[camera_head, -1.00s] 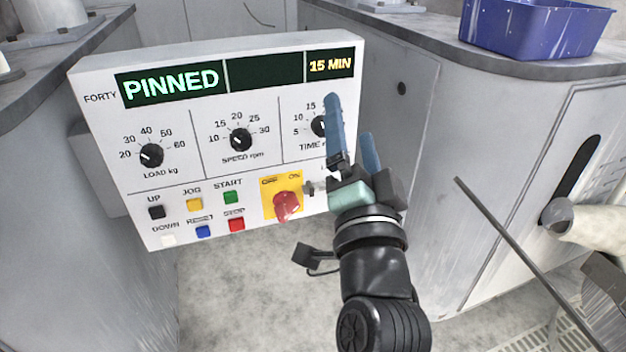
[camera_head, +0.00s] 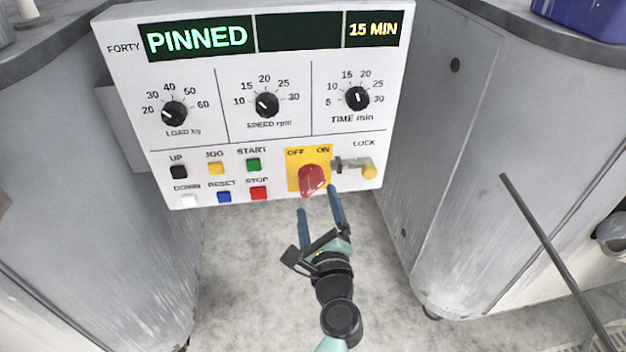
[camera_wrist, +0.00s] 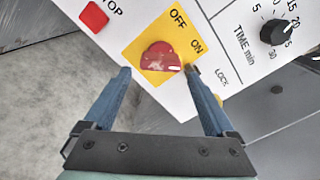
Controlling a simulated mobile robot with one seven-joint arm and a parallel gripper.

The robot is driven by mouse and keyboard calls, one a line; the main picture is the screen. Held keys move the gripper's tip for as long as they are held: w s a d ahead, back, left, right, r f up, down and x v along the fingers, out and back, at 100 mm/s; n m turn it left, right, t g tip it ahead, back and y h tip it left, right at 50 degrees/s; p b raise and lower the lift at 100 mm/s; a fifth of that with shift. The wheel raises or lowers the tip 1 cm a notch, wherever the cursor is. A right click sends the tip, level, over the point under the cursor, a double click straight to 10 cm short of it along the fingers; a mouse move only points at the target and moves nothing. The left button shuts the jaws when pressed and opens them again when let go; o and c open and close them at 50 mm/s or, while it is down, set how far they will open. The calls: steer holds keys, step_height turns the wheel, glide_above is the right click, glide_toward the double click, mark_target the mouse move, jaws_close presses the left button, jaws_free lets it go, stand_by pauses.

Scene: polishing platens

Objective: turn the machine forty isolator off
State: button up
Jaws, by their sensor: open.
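The machine forty isolator is a red rotary knob (camera_head: 313,180) on a yellow plate (camera_head: 293,171) marked OFF and ON, low on the white control panel (camera_head: 190,134). In the wrist view the knob (camera_wrist: 160,57) has a white mark on the side towards ON. A grey lock pin (camera_head: 350,164) with a yellow end (camera_head: 369,171) sits just right of the plate, under LOCK. My gripper (camera_head: 316,202) is open and empty, just below the knob. In the wrist view its blue fingers stand to either side of the knob, which is ahead; contact cannot be told.
The panel display (camera_head: 197,39) reads PINNED and 15 MIN. STOP (camera_head: 258,193) and other buttons lie left of the isolator, with dials above. Grey cabinets (camera_head: 455,170) flank the panel. A thin dark rod (camera_head: 550,250) slants at right. Floor (camera_head: 245,270) shows below.

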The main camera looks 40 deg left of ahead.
mark_target(314, 190)
steer(key=b+x, duration=0.1)
steer(key=x, duration=0.4)
steer(key=shift+w+a, duration=0.2)
steer(key=shift+a, duration=0.05)
steer(key=c, duration=1.1)
